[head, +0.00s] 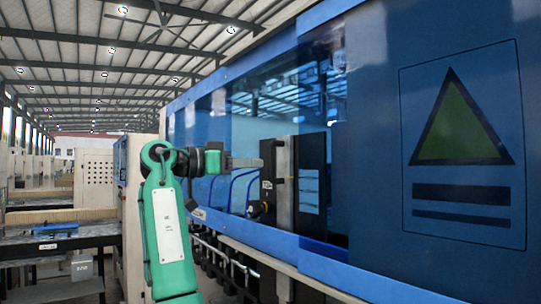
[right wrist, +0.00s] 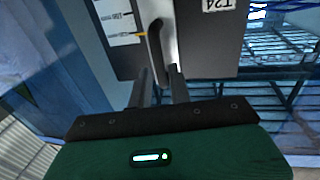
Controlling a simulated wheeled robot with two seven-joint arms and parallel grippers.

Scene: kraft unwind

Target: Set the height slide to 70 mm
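The height slide is on a dark upright unit (head: 310,185) inside the blue machine's opening. Its curved black handle (right wrist: 155,40) stands in front of a silver strip in the right wrist view. My right gripper (head: 259,162) reaches in from the left to the unit's front. Its fingers (right wrist: 162,70) are apart, with the handle's lower end between or just beyond them; contact cannot be told. My left gripper is out of view.
The opening's blue frame (head: 225,222) runs below and beside my right arm. A blue panel with a green triangle (head: 460,125) is at right. A label reading T24 (right wrist: 219,4) is on the dark unit. A table (head: 60,240) stands at far left.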

